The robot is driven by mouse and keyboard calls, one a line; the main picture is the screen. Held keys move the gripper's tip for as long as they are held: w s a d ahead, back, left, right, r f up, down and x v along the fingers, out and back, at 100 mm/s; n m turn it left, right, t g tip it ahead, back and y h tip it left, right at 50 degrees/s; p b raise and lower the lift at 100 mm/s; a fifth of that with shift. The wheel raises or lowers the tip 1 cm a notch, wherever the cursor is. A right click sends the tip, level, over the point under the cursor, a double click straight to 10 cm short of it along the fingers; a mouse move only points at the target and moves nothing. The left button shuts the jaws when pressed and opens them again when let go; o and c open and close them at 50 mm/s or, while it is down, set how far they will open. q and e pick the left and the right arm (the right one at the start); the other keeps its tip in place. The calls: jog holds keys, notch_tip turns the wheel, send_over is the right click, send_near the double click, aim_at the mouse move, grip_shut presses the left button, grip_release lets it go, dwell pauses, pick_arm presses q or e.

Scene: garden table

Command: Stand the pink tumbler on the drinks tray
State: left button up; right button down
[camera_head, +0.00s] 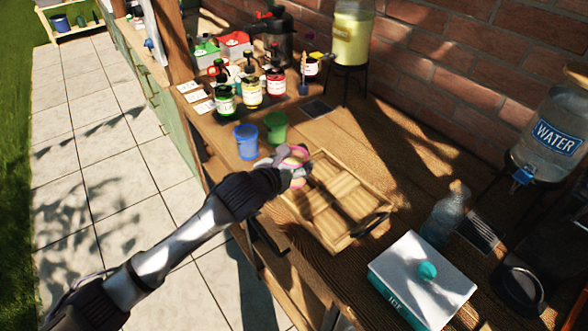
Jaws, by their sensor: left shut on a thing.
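The pink tumbler (302,155) shows only in part in the head view, between the fingers of my left gripper (290,162). My left gripper is shut on it, at the far left corner of the wooden drinks tray (346,239). The gripper and wrist hide much of the tumbler, and I cannot tell whether it touches the tray. The tray's slatted floor looks empty. My right gripper is not in view.
A blue tumbler (246,142) and a green tumbler (276,127) stand close behind my gripper. Several bottles stand farther back. A white ice box (420,284), a clear bottle (444,214) and a water dispenser (552,135) are to the right.

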pick_arm(q)
jog(key=shift+f, duration=1.45)
jog(key=shift+f, duration=0.1)
jog(key=o, duration=1.3)
jog(key=shift+s, duration=0.1)
jog(key=v, duration=1.2)
jog(key=shift+b, duration=0.4)
